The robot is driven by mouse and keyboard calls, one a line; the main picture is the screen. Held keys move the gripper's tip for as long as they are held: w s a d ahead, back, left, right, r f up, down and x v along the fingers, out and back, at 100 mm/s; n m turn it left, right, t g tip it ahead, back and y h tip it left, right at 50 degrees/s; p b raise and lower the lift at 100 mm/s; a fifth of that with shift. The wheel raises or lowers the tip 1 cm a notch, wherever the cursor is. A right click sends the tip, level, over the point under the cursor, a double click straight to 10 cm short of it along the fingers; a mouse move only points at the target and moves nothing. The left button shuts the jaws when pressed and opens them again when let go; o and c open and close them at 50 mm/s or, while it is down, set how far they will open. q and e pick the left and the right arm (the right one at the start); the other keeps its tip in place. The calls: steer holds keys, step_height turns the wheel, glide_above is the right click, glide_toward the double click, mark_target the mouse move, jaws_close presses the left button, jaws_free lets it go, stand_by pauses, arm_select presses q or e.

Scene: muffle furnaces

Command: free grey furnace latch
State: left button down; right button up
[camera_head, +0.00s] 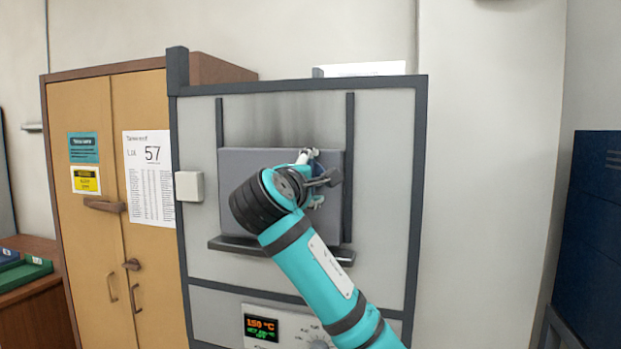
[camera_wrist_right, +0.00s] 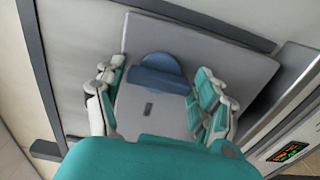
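The grey furnace (camera_head: 395,150) stands in the middle of the head view, its grey door (camera_head: 250,165) closed between two dark vertical rails. My right arm reaches up from the lower right, and its gripper (camera_head: 315,178) is in front of the door's right half. In the right wrist view the gripper (camera_wrist_right: 158,88) is open, with one finger on each side. A blue rounded piece (camera_wrist_right: 158,70) on the door (camera_wrist_right: 205,45), perhaps the latch or handle, lies between and beyond the fingers. I cannot tell whether they touch it. My left gripper is not in view.
A dark ledge (camera_head: 232,246) juts out below the door. A lit display (camera_head: 261,327) reading 150 °C and a knob (camera_head: 318,343) are lower down. A yellow-brown cabinet (camera_head: 98,235) stands at left, and dark blue cabinet (camera_head: 597,220) at far right.

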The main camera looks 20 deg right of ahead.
steer(key=shift+o, duration=1.3)
steer(key=v, duration=1.2)
steer(key=shift+w, duration=0.1)
